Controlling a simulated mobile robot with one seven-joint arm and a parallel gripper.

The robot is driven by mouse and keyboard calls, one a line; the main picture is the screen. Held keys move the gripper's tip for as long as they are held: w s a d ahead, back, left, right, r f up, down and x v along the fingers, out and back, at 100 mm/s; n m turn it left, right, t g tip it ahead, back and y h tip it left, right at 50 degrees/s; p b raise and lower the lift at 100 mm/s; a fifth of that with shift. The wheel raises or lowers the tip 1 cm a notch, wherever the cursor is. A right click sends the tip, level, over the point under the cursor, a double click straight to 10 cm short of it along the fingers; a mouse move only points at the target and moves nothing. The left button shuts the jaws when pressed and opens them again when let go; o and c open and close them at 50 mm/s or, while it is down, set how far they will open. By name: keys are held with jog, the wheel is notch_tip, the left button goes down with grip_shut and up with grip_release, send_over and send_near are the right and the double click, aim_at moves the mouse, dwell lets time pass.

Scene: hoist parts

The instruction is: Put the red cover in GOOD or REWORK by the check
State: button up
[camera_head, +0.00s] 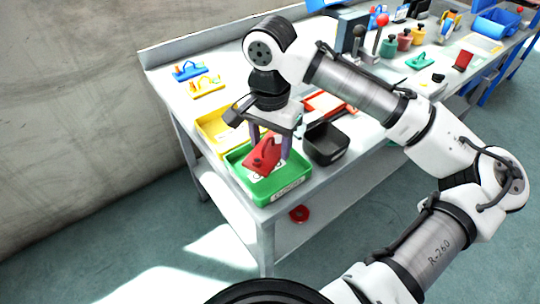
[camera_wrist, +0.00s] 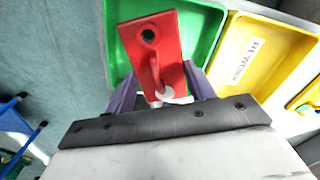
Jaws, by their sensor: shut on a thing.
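The red cover (camera_head: 263,156) is a flat red plate with a raised handle and a dark round hole near one end. My gripper (camera_head: 268,142) is shut on it and holds it tilted over the green tray. In the wrist view the cover (camera_wrist: 150,40) sits between the two purple fingers (camera_wrist: 160,92). The green tray (camera_head: 292,184) stands at the table's front corner, with a white label too small to read. The yellow tray (camera_head: 208,124) is behind it; its label in the wrist view (camera_wrist: 241,58) appears to read REWORK. Whether the cover touches the green tray is unclear.
A black bin (camera_head: 327,146) stands right of the green tray. A red-rimmed tray (camera_head: 335,104) lies behind it, partly hidden by my arm. Blue (camera_head: 190,71) and yellow (camera_head: 208,88) parts lie at the back left. A red round thing (camera_head: 299,214) lies below the tabletop.

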aim_at(270, 148)
jog(key=shift+f, duration=2.3)
jog(key=shift+f, duration=0.15)
jog(key=o, duration=1.2)
jog(key=shift+c, duration=0.2)
notch_tip(270, 148, up, 12)
jog(key=shift+r, duration=0.2)
